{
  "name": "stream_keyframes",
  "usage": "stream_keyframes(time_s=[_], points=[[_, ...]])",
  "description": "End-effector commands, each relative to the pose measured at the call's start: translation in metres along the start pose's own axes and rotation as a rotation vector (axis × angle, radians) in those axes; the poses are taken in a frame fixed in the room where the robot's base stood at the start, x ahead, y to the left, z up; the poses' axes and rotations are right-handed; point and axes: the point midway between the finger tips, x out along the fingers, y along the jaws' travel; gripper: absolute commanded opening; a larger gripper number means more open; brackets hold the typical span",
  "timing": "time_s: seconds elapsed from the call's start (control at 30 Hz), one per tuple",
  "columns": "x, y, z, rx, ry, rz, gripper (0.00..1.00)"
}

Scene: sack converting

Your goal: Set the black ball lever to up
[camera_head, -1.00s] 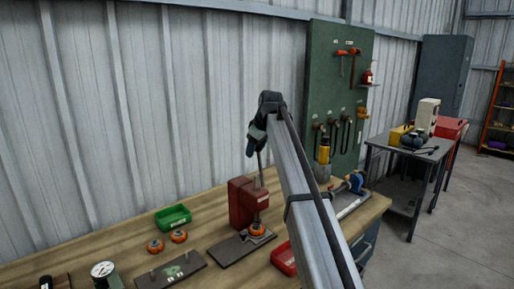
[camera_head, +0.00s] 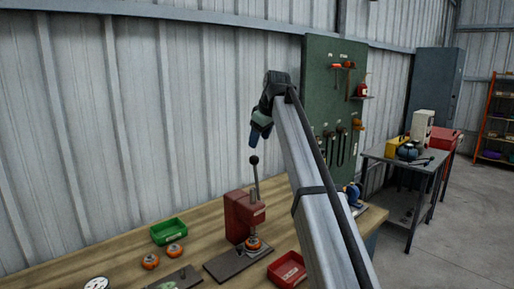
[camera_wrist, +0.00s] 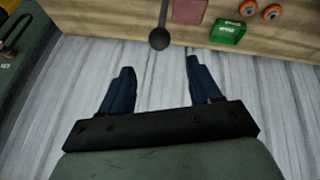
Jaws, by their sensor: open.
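The black ball lever rises from a red press (camera_head: 243,214) on the workbench. Its black ball (camera_head: 254,160) is at the top of a nearly upright metal rod. The ball also shows in the wrist view (camera_wrist: 159,39), beyond and between the fingertips. My gripper (camera_head: 254,137) is above the ball and apart from it. In the wrist view its two dark blue fingers (camera_wrist: 160,64) are spread wide with nothing between them.
A green tray (camera_head: 169,232) and two orange-rimmed round parts (camera_head: 174,250) lie left of the press. A red tray (camera_head: 288,270) lies to its right. The green tool board (camera_head: 320,75) and corrugated wall (camera_head: 170,120) stand behind the bench.

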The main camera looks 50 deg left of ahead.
Motion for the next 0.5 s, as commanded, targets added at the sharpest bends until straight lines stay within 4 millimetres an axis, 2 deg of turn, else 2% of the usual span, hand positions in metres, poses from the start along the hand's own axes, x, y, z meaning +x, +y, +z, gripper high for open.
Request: stream_keyframes(time_s=[0.2, 0.5], points=[[-0.019, 0.000, 0.000, 0.000, 0.000, 0.000, 0.63], [-0.023, 0.000, 0.000, 0.000, 0.000, 0.000, 0.63]])
